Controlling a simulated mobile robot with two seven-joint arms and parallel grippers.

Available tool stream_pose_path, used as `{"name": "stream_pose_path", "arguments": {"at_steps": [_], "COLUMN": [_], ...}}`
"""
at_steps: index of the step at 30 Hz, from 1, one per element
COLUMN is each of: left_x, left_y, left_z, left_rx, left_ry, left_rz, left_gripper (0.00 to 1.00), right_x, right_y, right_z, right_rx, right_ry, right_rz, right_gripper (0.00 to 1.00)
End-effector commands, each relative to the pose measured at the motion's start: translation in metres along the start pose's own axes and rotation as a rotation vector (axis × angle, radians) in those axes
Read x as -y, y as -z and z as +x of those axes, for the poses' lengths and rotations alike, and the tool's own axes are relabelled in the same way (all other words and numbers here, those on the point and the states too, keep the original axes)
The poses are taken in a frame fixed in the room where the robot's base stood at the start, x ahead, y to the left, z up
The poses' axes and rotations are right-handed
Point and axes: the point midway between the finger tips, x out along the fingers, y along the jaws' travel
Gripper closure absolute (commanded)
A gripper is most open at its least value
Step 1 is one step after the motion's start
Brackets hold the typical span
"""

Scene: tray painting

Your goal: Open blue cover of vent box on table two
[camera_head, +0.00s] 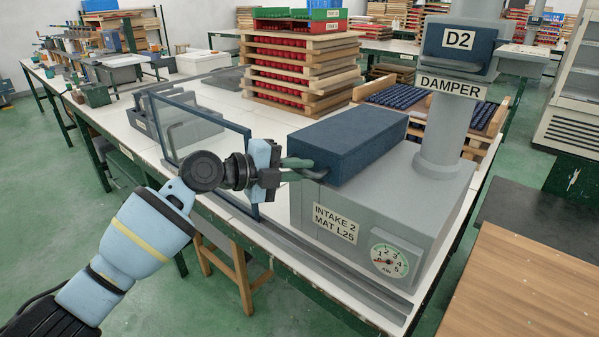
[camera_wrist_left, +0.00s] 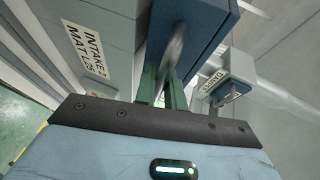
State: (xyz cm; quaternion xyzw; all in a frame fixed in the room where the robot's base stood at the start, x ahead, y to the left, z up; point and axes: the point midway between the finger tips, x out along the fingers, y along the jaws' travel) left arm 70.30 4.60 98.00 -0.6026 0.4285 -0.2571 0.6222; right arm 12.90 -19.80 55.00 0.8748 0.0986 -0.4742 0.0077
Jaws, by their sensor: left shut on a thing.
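The vent box (camera_head: 395,200) is a grey box on the table, labelled "INTAKE 2 MAT L25", with a round gauge on its front. Its blue cover (camera_head: 352,138) sits on top, towards the left side. My left gripper (camera_head: 304,168) reaches in from the left and is shut on the cover's grey handle, at the cover's front left end. In the left wrist view the green fingers (camera_wrist_left: 164,88) close around the handle (camera_wrist_left: 176,50), below the blue cover (camera_wrist_left: 205,22). The fingers hide part of the handle. My right gripper is not in view.
A grey damper pipe (camera_head: 446,130) with a blue D2 block rises from the box's back right. A framed clear panel (camera_head: 205,125) stands left of the box. Stacked wooden trays (camera_head: 300,70) stand behind. A wooden surface (camera_head: 525,285) lies at the right.

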Motion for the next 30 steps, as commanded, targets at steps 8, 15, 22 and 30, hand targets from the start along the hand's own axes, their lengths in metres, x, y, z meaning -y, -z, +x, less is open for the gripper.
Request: {"name": "stream_pose_path", "arguments": {"at_steps": [8, 15, 22, 30], "left_x": [0.082, 0.140, 0.177, 0.205], "left_y": [0.008, 0.008, 0.007, 0.004], "left_z": [-0.016, -0.017, -0.012, -0.006], "left_rx": [0.002, 0.000, -0.001, -0.001], "left_ry": [-0.145, -0.182, -0.182, -0.184], "left_rz": [-0.051, -0.073, -0.075, -0.076], "left_gripper": [1.00, 1.00, 1.00, 1.00], "right_x": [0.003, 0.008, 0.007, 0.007], "right_y": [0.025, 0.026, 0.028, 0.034], "right_z": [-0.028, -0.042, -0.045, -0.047], "right_rx": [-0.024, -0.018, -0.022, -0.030], "right_ry": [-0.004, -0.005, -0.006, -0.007], "right_rz": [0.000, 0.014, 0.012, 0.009], "right_gripper": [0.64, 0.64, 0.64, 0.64]}}
